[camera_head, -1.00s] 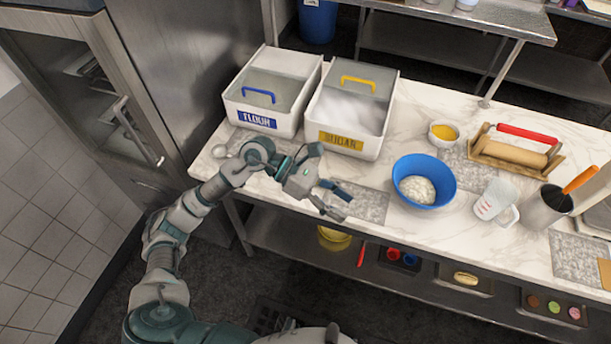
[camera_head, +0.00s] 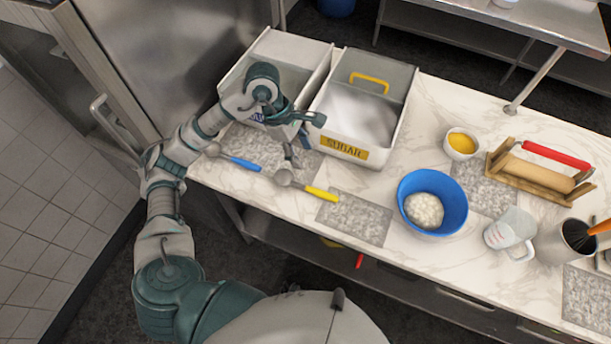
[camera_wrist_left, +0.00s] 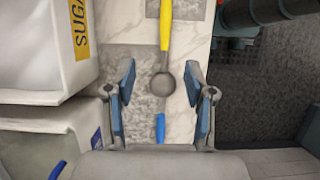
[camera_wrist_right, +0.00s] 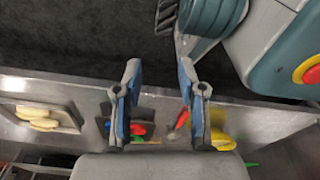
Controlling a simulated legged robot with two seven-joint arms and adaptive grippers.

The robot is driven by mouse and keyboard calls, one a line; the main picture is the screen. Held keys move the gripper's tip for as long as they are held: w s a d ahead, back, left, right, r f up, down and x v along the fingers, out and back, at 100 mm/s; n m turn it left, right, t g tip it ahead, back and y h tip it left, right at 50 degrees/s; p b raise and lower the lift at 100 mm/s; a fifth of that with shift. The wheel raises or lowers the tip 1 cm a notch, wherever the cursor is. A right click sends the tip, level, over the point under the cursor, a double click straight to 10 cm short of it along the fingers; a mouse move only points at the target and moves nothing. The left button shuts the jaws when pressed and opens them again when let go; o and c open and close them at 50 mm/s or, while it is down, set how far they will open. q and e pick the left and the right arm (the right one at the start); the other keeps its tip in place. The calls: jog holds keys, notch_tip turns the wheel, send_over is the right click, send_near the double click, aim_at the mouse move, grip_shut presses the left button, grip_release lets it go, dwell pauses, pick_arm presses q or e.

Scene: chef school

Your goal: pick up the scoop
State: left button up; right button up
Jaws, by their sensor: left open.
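A scoop with a yellow handle (camera_head: 321,193) lies on the marble counter, its round metal bowl to the left. A scoop with a blue handle (camera_head: 240,162) lies to its left, its bowl at the counter's left end. My left gripper (camera_head: 303,138) is open and empty above the counter, in front of the bins. In the left wrist view the yellow scoop's bowl (camera_wrist_left: 163,85) shows between the open fingers, below them. The blue handle (camera_wrist_left: 160,128) shows nearer the palm. My right gripper (camera_wrist_right: 159,68) shows only in its wrist view, open and empty.
The flour bin (camera_head: 257,48) and sugar bin (camera_head: 407,85) stand behind the scoops. A blue bowl of dough (camera_head: 455,208), a measuring cup (camera_head: 508,229) and a rolling pin stand (camera_head: 540,176) are to the right. A grey speckled patch (camera_head: 357,219) lies in front of the yellow scoop.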

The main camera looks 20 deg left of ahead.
pick_arm(q)
send_near(319, 190)
jog(key=shift+d, duration=0.15)
jog(key=x, duration=0.4)
jog(key=shift+w, duration=0.2)
jog(key=shift+s+d+f, duration=0.15)
jog(key=shift+d+f, duration=0.1)
jog(key=shift+f, duration=0.25)
jog(key=p+x, duration=0.1)
jog(key=x, duration=0.2)
jog(key=shift+s+f, duration=0.2)
jog(key=shift+f, duration=0.15)
jog(key=shift+d+f, duration=0.1)
jog(key=shift+f, duration=0.2)
grip_shut()
pick_arm(e)
jog(key=s, duration=0.2)
jog(key=s+f, duration=0.1)
jog(key=s, duration=0.1)
jog(key=shift+d, duration=0.25)
